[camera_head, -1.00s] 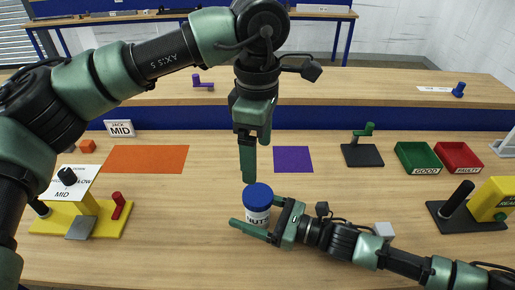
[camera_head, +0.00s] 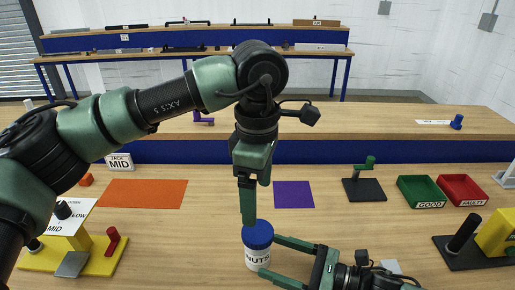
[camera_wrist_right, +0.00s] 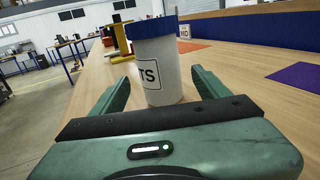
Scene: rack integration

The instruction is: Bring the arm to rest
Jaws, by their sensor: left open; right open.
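A white jar (camera_head: 257,258) with a blue lid and the letters "NUTS" stands upright on the wooden table. My right gripper (camera_head: 269,256) is open, with its fingertips at the jar's right side. In the right wrist view the jar (camera_wrist_right: 160,75) stands just ahead, at the tips of the open fingers (camera_wrist_right: 163,90). My left gripper (camera_head: 248,220) points straight down, its fingertips at the jar's lid in the picture. It holds nothing that I can see. Whether it touches the lid cannot be told.
An orange mat (camera_head: 143,193) and a purple mat (camera_head: 294,195) lie behind the jar. A yellow fixture (camera_head: 100,258) stands at left. A black stand with a green handle (camera_head: 364,190), a green bin (camera_head: 420,191) and a red bin (camera_head: 462,190) are at right.

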